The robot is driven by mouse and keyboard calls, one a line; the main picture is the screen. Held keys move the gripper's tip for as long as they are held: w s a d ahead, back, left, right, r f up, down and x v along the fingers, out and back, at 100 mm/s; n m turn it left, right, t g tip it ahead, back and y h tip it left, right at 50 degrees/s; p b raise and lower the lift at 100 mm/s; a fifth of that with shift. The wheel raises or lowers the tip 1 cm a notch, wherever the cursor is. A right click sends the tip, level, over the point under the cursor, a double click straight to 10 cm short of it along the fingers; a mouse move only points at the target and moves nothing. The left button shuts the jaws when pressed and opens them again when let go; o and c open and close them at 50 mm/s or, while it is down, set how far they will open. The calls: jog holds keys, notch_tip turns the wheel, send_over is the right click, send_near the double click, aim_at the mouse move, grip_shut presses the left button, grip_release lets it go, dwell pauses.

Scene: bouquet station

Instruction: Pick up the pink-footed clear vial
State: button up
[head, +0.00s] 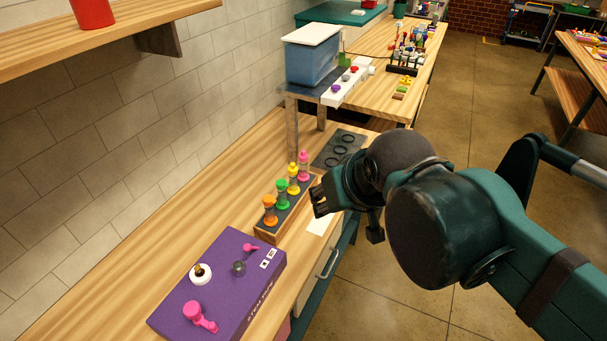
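A vial with pink ends (303,165) stands upright at the far end of a dark-topped wooden rack (264,237). Its clear middle is too small to make out well. In the same row stand a yellow vial (293,181), a green vial (282,194) and an orange vial (269,211), nearest the camera. My gripper (345,218) is just right of the rack, apart from the pink vial. Its fingers look spread, with nothing seen between them. Part of the gripper is hidden behind my arm.
A purple box (225,265) with pink fittings lies on the bench in front of the rack. A dark plate with rings (340,148) lies behind it. A blue bin (312,60) stands on a raised shelf beyond. A tiled wall is left; bare wood lies between wall and rack.

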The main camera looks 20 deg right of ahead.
jog(key=shift+w, duration=1.15)
jog(key=m+g+h+b, duration=0.1)
jog(key=m+g+h, duration=0.1)
jog(key=m+h, duration=0.5)
send_over(301, 157)
jog(key=m+y, duration=0.2)
notch_tip(301, 157, down, 13)
jog(key=shift+s+f, duration=0.1)
jog(key=shift+f, duration=0.45)
jog(key=shift+f, duration=0.1)
jog(key=shift+b+x, duration=0.35)
jog(key=shift+x, duration=0.85)
